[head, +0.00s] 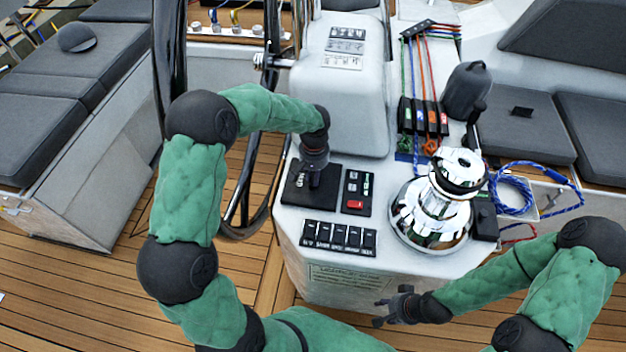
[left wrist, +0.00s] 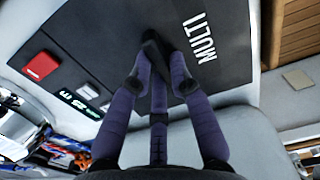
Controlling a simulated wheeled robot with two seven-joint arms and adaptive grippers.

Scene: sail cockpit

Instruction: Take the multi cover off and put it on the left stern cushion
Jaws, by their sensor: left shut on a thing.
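The multi cover (head: 296,197) is a flat black square with white lettering, lying on the pale console. In the left wrist view the cover (left wrist: 110,35) fills the upper middle, with the word MULTI upright beside my fingers. My left gripper (head: 314,180) reaches down onto it from above. Its purple fingers (left wrist: 160,55) close together on a dark raised part of the cover, partly hidden between them. The cover looks flat on the console. My right gripper (head: 392,308) is open and empty, in front of the console. Dark grey cushions (head: 45,75) line the left bench.
A black switch panel with a red switch (head: 355,204) adjoins the cover, with a row of black switches (head: 339,238) in front. A chrome winch (head: 432,220) stands to the right. The steering wheel (head: 243,185) rises at left. A cap (head: 77,38) sits on the left cushions.

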